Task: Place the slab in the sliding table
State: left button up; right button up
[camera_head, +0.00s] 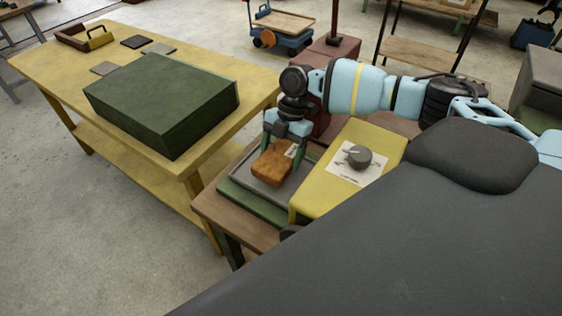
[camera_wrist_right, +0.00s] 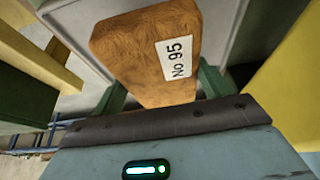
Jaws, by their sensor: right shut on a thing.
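The slab (camera_head: 272,164) is an orange-brown block with a white label, and the label reads No 95 in the right wrist view (camera_wrist_right: 148,50). My right gripper (camera_head: 284,152) points down and is shut on the slab, with a green finger on either side of it. The slab is over the sliding table (camera_head: 243,184), a grey tray on a green base. I cannot tell whether the slab touches the tray. My left gripper is not in view.
A yellow box with a dark knob (camera_head: 359,157) stands right beside the tray. A dark green box (camera_head: 163,103) sits on the yellow table (camera_head: 232,66) to the left. Small flat plates (camera_head: 104,68) lie at that table's far end.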

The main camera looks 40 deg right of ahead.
aim_at(281, 163)
jog(key=shift+f, duration=1.6)
jog(key=shift+f, duration=0.1)
jog(key=o, duration=1.3)
jog(key=shift+f, duration=0.1)
jog(key=shift+c, duration=0.2)
jog(key=b+v, duration=0.1)
jog(key=v, duration=1.1)
jog(key=shift+d, duration=0.1)
